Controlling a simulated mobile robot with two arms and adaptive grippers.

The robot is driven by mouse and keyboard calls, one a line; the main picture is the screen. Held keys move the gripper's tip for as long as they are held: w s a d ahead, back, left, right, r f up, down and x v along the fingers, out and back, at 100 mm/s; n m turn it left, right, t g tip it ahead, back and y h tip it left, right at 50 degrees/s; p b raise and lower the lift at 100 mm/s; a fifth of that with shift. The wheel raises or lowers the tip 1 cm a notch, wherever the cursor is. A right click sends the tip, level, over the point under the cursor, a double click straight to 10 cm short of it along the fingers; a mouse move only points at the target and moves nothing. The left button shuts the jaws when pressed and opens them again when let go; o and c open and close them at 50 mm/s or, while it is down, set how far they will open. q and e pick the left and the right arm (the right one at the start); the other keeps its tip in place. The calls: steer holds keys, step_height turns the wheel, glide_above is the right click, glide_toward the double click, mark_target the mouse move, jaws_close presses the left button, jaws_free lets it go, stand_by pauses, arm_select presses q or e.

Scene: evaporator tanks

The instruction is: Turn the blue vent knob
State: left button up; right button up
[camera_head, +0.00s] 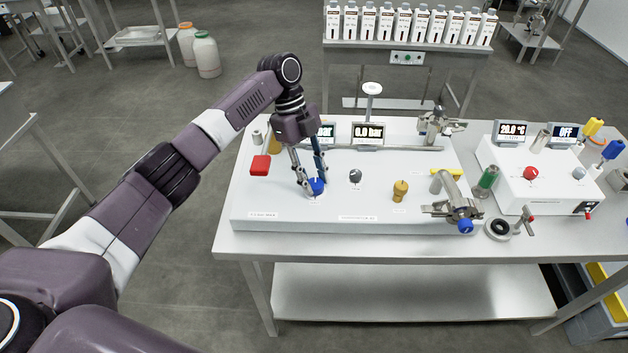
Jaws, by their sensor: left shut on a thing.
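The blue vent knob (317,188) sits on the left front part of the white panel (290,205) on the metal table. My left gripper (312,186) comes down on it from above, with its fingers on either side of the knob. It is shut on the blue knob, and the fingers partly cover it. Another display is half hidden by the gripper. My right gripper is not in view.
A red block (260,165) lies left of the gripper. A black knob (355,176) and a brass knob (400,190) stand to the right. A metal clamp fitting (457,205) with a blue end is farther right, beside a white heater box (540,185).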

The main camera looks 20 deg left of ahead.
arm_select(q)
steer(key=shift+w+a, duration=0.1)
stand_by(0.3)
steer(key=o, duration=1.1)
steer(key=shift+o, duration=0.2)
steer(key=v, duration=1.2)
steer(key=shift+f, duration=0.1)
